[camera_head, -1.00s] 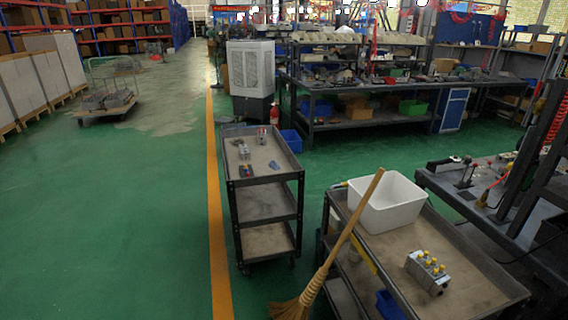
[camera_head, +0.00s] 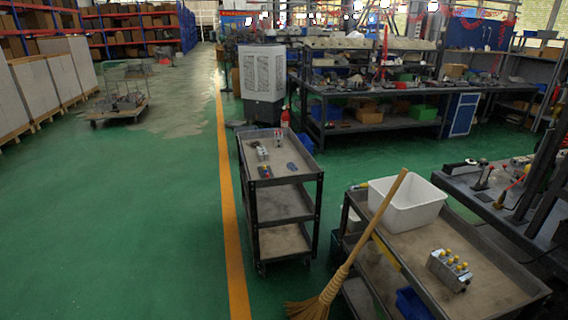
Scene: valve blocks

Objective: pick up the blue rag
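A small blue item that looks like the rag (camera_head: 292,167) lies on the top shelf of the dark three-tier cart (camera_head: 276,177), right of the middle. It is small in view, so its folds cannot be made out. Several small metal valve blocks stand on the same shelf: one (camera_head: 262,152) left of the rag, one (camera_head: 278,138) near the back, and a darker one with red and yellow parts (camera_head: 265,171) near the front. My gripper is not in view.
A second cart at the right holds a white bin (camera_head: 408,204) and a valve block with yellow caps (camera_head: 450,268). A broom (camera_head: 362,245) leans against it. A grey cooler (camera_head: 262,75) stands behind the first cart. Green floor (camera_head: 120,220) is open at left.

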